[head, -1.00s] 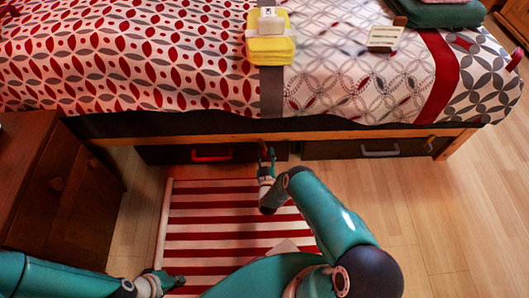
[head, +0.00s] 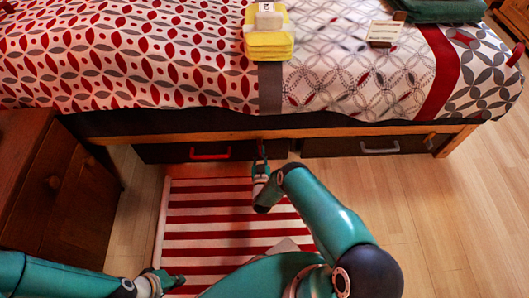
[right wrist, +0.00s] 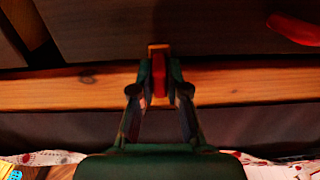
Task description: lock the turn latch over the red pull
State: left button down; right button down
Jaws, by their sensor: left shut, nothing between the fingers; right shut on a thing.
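The red pull (head: 210,154) is a bar handle on the dark drawer front under the bed. It also shows at the upper right of the right wrist view (right wrist: 295,30). The turn latch (right wrist: 158,76) is a small red and orange-wood piece at the wooden bed rail, to one side of the pull. My right gripper (right wrist: 159,82) is shut on the latch, whose end sticks out beyond the fingertips over the dark drawer front. In the head view my right gripper (head: 262,156) hides most of the latch. My left gripper (head: 168,278) is shut and empty, low over the striped rug.
A second drawer with a grey pull (head: 380,147) is to the right. A wooden cabinet (head: 60,190) stands at the left. The red-and-white rug (head: 215,215) lies before the bed. Yellow cloths (head: 268,45) lie on the bed. The floor at right is clear.

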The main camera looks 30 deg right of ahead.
jog(key=c, duration=1.2)
grip_release()
jog(key=shift+o, duration=0.2)
jog(key=v, duration=0.7)
jog(key=shift+s, duration=0.2)
jog(key=shift+a, duration=0.1)
